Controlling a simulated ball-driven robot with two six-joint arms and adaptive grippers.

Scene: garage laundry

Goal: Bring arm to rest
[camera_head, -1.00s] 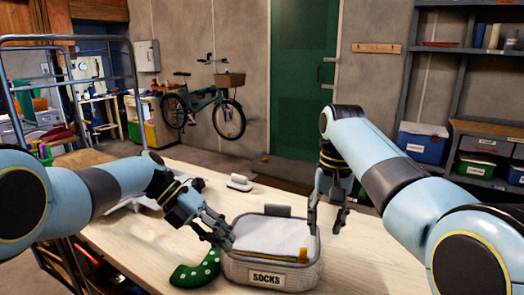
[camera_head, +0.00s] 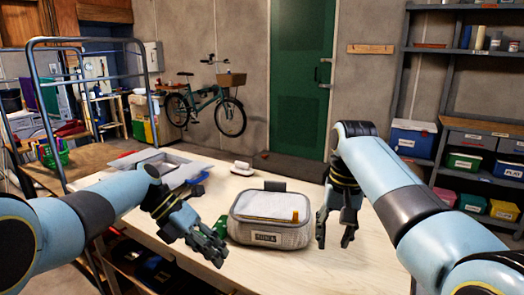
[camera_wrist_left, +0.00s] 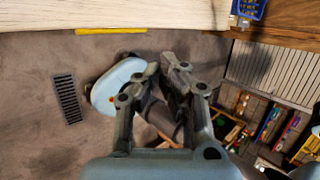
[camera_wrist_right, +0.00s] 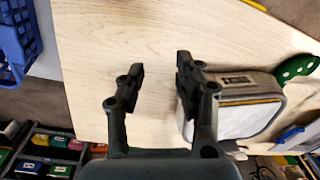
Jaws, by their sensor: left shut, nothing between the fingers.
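My left gripper (camera_head: 220,256) is shut and empty in the head view, low at the front left of the grey socks basket (camera_head: 268,238). In the left wrist view its closed fingertips (camera_wrist_left: 166,66) are over the floor, beyond the table edge. My right gripper (camera_head: 334,242) hangs just right of the basket. In the right wrist view its fingers (camera_wrist_right: 158,72) are apart with only bare tabletop between them. The basket also shows there (camera_wrist_right: 232,121), close beside one finger. Whether they touch, I cannot tell.
The pale wooden table (camera_head: 325,275) is clear at the front right. A green, white-dotted item (camera_wrist_right: 296,68) lies by the basket, partly hidden behind my left gripper in the head view.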

